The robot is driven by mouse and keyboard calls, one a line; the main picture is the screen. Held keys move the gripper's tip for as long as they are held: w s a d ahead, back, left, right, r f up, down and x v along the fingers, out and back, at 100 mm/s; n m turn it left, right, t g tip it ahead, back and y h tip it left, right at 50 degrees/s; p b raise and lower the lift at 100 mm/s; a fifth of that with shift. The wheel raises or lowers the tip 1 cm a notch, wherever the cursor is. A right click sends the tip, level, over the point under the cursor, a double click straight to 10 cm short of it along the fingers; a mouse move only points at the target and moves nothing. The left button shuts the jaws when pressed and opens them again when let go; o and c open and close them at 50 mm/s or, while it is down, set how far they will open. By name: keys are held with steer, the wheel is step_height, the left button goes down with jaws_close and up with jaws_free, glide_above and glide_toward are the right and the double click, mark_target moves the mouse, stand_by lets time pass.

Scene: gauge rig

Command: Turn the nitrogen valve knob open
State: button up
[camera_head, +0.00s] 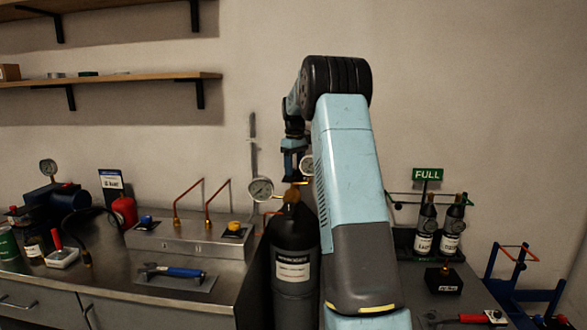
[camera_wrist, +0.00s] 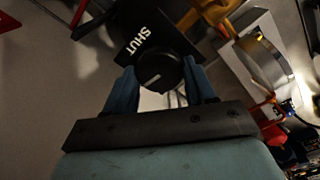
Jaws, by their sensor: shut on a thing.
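A round black knob (camera_wrist: 158,72) with a pale line on its face sits between the two blue fingers of my gripper (camera_wrist: 162,82) in the wrist view. The fingers are closed on its sides. A black plate (camera_wrist: 150,38) behind the knob bears the word SHUT. In the head view my gripper (camera_head: 291,178) points down above the brass valve (camera_head: 291,196) of a dark gas cylinder (camera_head: 294,245). The knob is too small and hidden to make out there. The cylinder's white label is too small to read.
A pressure gauge (camera_head: 261,189) stands left of the valve, and another (camera_head: 307,166) is partly behind my arm. A steel bench (camera_head: 215,285) with red tubes (camera_head: 215,200) is at left. Dark bottles (camera_head: 426,225) under a FULL sign (camera_head: 427,174) stand at right.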

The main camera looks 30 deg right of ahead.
mark_target(295, 169)
steer(key=shift+r+n, duration=0.1)
steer(key=shift+n, duration=0.7)
steer(key=o, duration=1)
steer(key=shift+o, duration=0.2)
step_height(295, 169, up, 14)
steer(key=shift+f, duration=0.25)
